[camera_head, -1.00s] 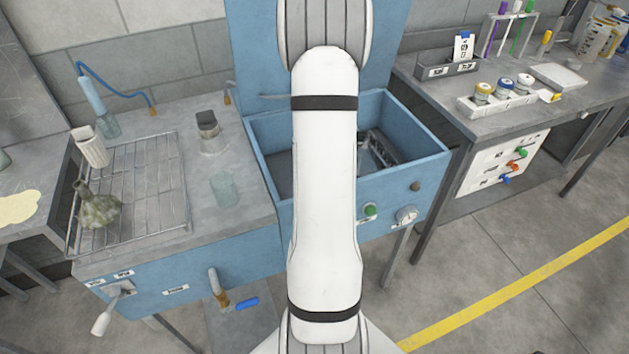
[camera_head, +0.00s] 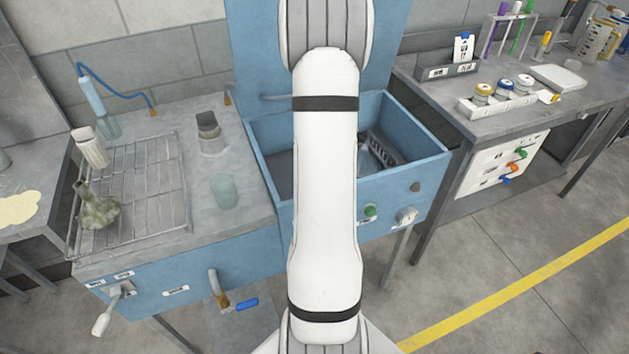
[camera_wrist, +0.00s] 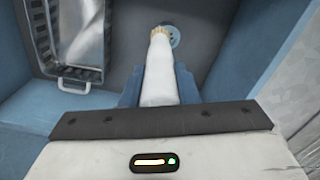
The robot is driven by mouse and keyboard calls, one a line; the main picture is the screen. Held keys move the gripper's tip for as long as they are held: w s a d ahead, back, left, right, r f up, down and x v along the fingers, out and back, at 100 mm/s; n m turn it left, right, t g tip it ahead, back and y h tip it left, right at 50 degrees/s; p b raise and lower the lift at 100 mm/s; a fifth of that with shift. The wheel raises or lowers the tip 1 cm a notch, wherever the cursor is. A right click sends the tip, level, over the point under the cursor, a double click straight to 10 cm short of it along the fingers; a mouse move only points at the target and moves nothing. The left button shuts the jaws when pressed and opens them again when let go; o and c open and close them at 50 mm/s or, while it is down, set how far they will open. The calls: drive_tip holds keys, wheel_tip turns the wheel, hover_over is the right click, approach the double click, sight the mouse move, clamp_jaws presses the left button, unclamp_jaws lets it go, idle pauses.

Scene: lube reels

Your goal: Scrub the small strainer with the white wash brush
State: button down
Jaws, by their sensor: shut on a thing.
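The white wash brush (camera_wrist: 158,70) is between the two blue fingers of my gripper (camera_wrist: 158,88), which is shut on its handle. Its tan bristle end points away from me, down into the blue basin (camera_wrist: 225,65). Just beyond the bristles is a light blue round piece with holes (camera_wrist: 174,36) on the basin floor; I cannot tell whether it is a drain or the small strainer. A metal basket with slotted sides and a wire handle (camera_wrist: 73,82) lies to the left. In the head view my arm hides the gripper and brush.
The basin's walls (camera_head: 400,180) stand close around my gripper. A bench at right holds a tray of capped jars (camera_head: 497,105).

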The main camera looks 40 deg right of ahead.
idle(0.3)
drive_tip(key=a, duration=0.1)
drive_tip(key=w+a, duration=0.1)
drive_tip(key=a, duration=0.1)
drive_tip(key=shift+w, duration=0.15)
drive_tip(key=d, duration=0.1)
drive_tip(key=s+d, duration=0.1)
drive_tip(key=d, duration=0.1)
drive_tip(key=shift+s, duration=0.2)
idle(0.3)
